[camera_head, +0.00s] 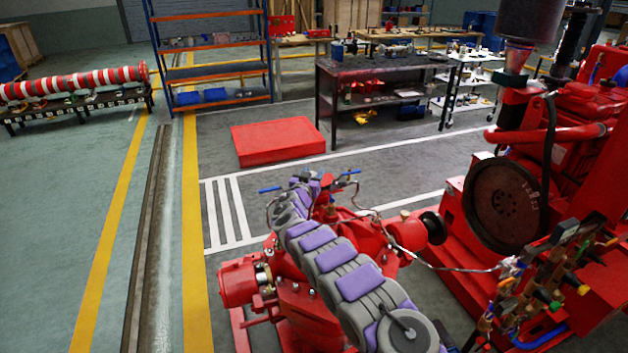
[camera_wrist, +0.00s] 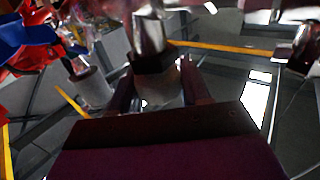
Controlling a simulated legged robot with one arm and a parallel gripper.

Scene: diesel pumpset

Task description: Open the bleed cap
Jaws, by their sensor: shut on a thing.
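In the wrist view, the two dark fingers of my gripper (camera_wrist: 157,66) reach up the middle of the picture and are shut at their tips. A shiny silver cylindrical piece (camera_wrist: 149,30) stands right at the fingertips; I take it to be the bleed cap. Its grip area is partly hidden by the dark tips. In the head view, my purple-and-grey arm reaches forward over the red pump (camera_head: 300,285), and its far end is by the blue-handled valves (camera_head: 350,173). The cap itself is hidden or too small to tell there.
The red diesel engine (camera_head: 505,200) with its large dark wheel stands at the right. Several coloured valve handles (camera_head: 545,290) crowd the lower right. A thin pipe (camera_head: 445,267) runs from the pump towards them. Open floor (camera_head: 60,230) lies at the left.

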